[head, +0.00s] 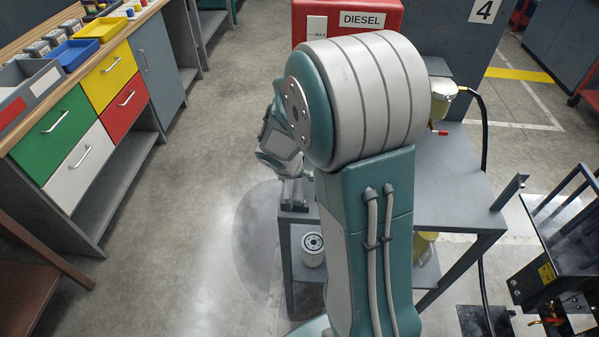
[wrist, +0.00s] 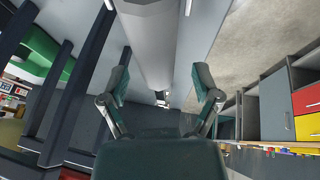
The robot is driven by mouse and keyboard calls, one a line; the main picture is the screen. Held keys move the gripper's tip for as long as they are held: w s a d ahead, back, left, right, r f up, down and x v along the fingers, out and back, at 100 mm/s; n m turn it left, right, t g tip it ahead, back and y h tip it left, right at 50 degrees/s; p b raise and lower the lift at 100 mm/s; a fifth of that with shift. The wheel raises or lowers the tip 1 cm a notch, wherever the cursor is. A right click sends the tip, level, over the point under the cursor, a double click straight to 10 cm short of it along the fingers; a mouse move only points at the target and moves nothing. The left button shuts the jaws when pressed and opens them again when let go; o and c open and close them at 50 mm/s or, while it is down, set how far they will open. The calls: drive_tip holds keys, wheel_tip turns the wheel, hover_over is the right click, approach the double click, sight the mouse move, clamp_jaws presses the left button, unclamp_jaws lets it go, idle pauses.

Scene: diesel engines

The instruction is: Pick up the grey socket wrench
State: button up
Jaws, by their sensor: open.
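I cannot make out the grey socket wrench in either view. My gripper (wrist: 160,82) is open in the wrist view, with one finger at each side and nothing visible between them. In the head view my own arm covers the middle of the grey table (head: 455,195), so part of its top is hidden. The gripper's fingers cannot be made out clearly there.
A red diesel tank (head: 345,14) stands at the back. A white filter (head: 313,250) sits on the table's lower shelf. A workbench with coloured drawers (head: 105,80) stands left, and a black metal frame (head: 560,245) right. Floor between bench and table is clear.

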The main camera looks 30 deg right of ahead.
drive_tip(key=shift+w+d+f, duration=0.15)
drive_tip(key=shift+d+f, duration=0.2)
drive_tip(key=shift+f, duration=0.25)
clamp_jaws()
drive_tip(key=shift+r, duration=0.15)
